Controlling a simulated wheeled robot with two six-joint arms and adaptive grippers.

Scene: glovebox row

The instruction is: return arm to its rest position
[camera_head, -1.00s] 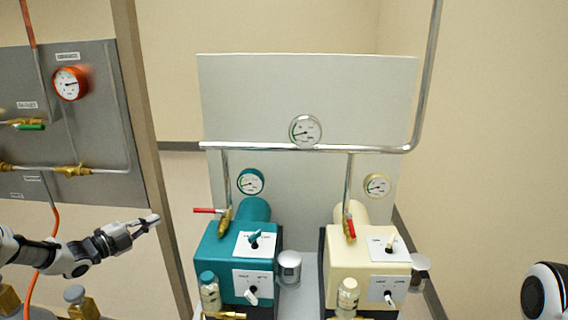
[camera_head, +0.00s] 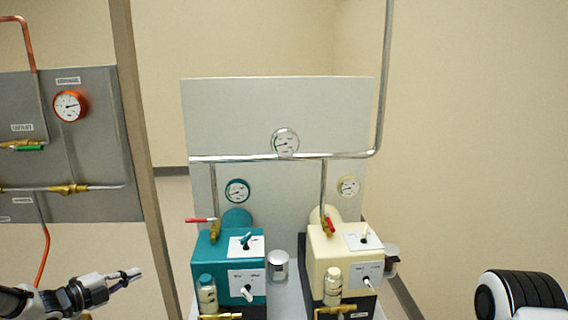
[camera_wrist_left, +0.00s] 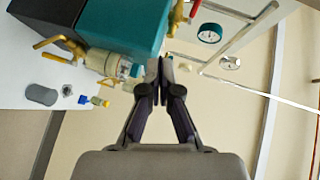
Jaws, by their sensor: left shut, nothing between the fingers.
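My left gripper (camera_head: 126,277) is low at the left in the head view, its fingers together and empty, pointing right. It is in free air left of the teal pump unit (camera_head: 231,262) and apart from it. In the left wrist view the closed fingertips (camera_wrist_left: 160,68) appear in front of the teal unit (camera_wrist_left: 122,28), with nothing between them. A white and black rounded part, probably of my right arm (camera_head: 515,296), shows at the lower right in the head view. My right gripper is out of view.
The cream unit (camera_head: 337,258) stands right of the teal one, before a grey back panel (camera_head: 230,110) with a pipe and gauges. A grey wall panel (camera_head: 100,140) with valves and a red gauge (camera_head: 70,106) is at the left. A wooden post (camera_head: 139,150) stands between.

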